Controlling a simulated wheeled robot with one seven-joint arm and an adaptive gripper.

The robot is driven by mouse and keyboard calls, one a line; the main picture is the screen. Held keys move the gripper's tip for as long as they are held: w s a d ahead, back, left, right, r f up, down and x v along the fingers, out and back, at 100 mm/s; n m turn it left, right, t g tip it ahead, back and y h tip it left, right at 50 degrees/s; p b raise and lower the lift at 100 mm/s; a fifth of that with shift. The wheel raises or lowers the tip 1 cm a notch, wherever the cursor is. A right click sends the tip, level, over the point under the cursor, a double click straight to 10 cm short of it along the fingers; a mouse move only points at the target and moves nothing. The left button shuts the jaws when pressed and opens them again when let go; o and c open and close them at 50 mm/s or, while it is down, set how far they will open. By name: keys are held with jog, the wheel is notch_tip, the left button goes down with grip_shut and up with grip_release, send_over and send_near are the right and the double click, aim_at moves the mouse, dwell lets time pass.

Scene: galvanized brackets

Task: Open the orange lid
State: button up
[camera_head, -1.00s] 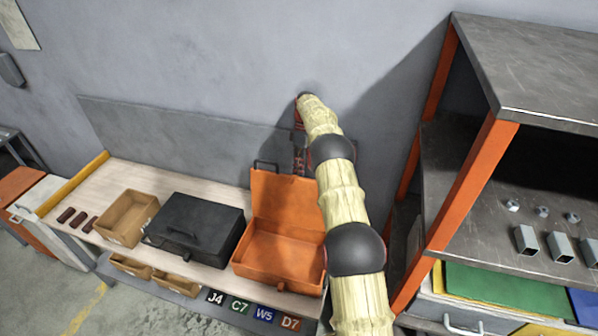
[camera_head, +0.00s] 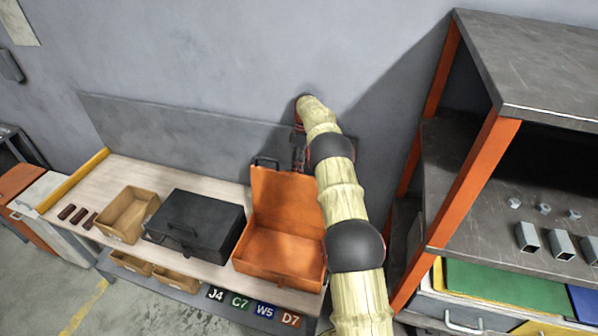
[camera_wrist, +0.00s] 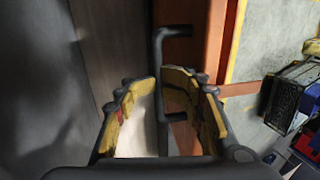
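The orange case stands at the right end of the bench, with its lid (camera_head: 282,198) raised upright and its box (camera_head: 280,257) open and empty. A dark handle (camera_head: 266,162) sticks up from the lid's top edge; a dark handle (camera_wrist: 159,75) beside an orange panel (camera_wrist: 207,45) also shows in the wrist view. My gripper (camera_wrist: 158,95) has its yellow-padded fingers apart, with the handle's bar in or just beyond the gap; contact cannot be told. In the head view my gripper is behind the lid's top right, mostly hidden by the lid and my arm.
A closed black case (camera_head: 196,226) stands just left of the orange one, then a cardboard bin (camera_head: 128,214) and small dark red parts (camera_head: 76,214). A metal shelf (camera_head: 470,190) with orange posts stands close on the right. The grey wall (camera_head: 200,60) is behind.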

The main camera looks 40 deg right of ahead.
notch_tip(320, 180, up, 10)
dwell(0.5)
dwell(0.3)
jog(key=s+a+r+m+t+h+b, duration=0.2)
jog(key=s+a+r+b, duration=0.25)
jog(key=a+r, duration=0.65)
jog(key=s+a+r+m+t+b, duration=0.2)
jog(key=s+a+r+b, duration=0.25)
jog(key=s+a, duration=0.55)
jog(key=s+a+f+m+t+b, duration=0.1)
jog(key=s+a+f+b, duration=0.2)
jog(key=s, duration=0.5)
jog(key=s+a+f+m+t+b, duration=0.1)
jog(key=s+a+f+b, duration=0.2)
jog(key=s+f, duration=0.3)
jog(key=s+a+f+m+t+h+b, duration=0.1)
jog(key=s+a+f, duration=0.4)
jog(key=s, duration=0.6)
jog(key=shift+s+m+t+b, duration=0.25)
jog(key=shift+m+t+b, duration=0.25)
jog(key=shift+b, duration=0.55)
